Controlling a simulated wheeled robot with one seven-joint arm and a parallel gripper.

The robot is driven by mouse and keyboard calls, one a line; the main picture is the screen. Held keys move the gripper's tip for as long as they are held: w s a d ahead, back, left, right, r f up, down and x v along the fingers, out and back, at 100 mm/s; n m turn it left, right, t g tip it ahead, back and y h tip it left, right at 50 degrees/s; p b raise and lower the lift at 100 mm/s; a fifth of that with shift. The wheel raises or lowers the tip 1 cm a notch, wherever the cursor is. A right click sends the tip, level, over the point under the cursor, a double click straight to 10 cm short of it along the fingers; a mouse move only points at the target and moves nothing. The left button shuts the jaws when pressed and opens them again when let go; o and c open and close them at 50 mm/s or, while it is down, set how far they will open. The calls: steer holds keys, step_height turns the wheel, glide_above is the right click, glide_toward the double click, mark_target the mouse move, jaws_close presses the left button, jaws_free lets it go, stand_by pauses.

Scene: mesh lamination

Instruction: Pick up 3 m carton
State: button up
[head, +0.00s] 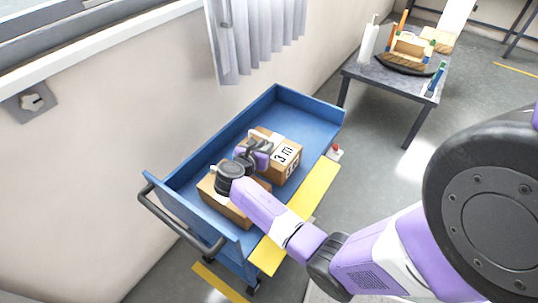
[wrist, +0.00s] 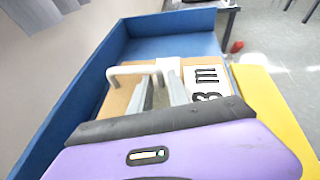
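The 3 m carton (head: 287,160) is a brown box in the back part of the blue cart, with a white label reading "3 m" on it. In the wrist view the label (wrist: 208,82) is at the right, and a white handle (wrist: 128,70) stands on the carton's top. My gripper (head: 264,147) is over the carton's top, and in the wrist view its two grey fingers (wrist: 157,78) reach toward the right part of the handle. The fingers are apart, with brown carton showing between them. Whether they touch the handle I cannot tell.
A second brown carton (head: 232,209) lies in the cart's near part, below my wrist and partly hidden. The blue cart (head: 310,108) has raised walls and a grey push bar (head: 176,222). A yellow strip (head: 318,189) runs along its right side. A grey table (head: 411,112) stands behind.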

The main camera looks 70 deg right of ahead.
jaws_close()
steer(key=shift+r, duration=0.1)
stand_by(1.2)
